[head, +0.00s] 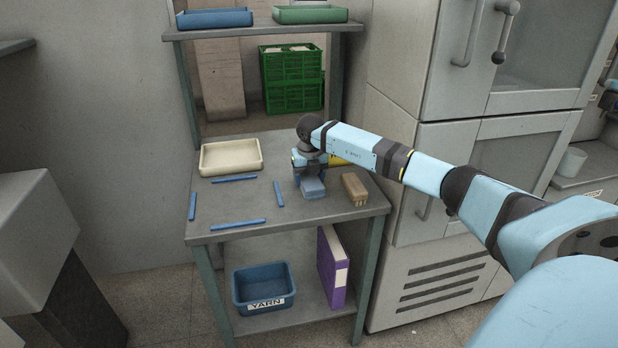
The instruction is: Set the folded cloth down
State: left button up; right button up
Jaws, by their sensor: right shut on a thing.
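A small blue folded cloth (313,188) is in my right gripper (311,174), low over the right half of the grey table (330,208). My right gripper points down and is shut on the cloth; its fingertips are small and partly hidden. I cannot tell whether the cloth touches the tabletop. The cloth is to the right of four-sided blue strip marking, just beyond its right strip (279,194). My left gripper is not in view.
A cream tray (231,173) stands at the back left of the table. A brown brush (355,188) lies right of the cloth, and a yellow thing (340,161) is partly hidden behind my gripper. The area inside the strips is bare. A shelf (262,29) overhangs the back.

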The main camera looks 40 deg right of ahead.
aim_at(310, 178)
jog(key=o, duration=0.9)
jog(key=shift+f, duration=0.1)
jog(key=shift+o, duration=0.2)
pick_arm(q)
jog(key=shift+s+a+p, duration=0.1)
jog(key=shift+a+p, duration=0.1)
jog(key=shift+p, duration=0.7)
pick_arm(e)
notch_tip(310, 178, up, 12)
jog(key=s, duration=0.1)
jog(key=shift+s+a, duration=0.15)
jog(key=shift+a, duration=0.15)
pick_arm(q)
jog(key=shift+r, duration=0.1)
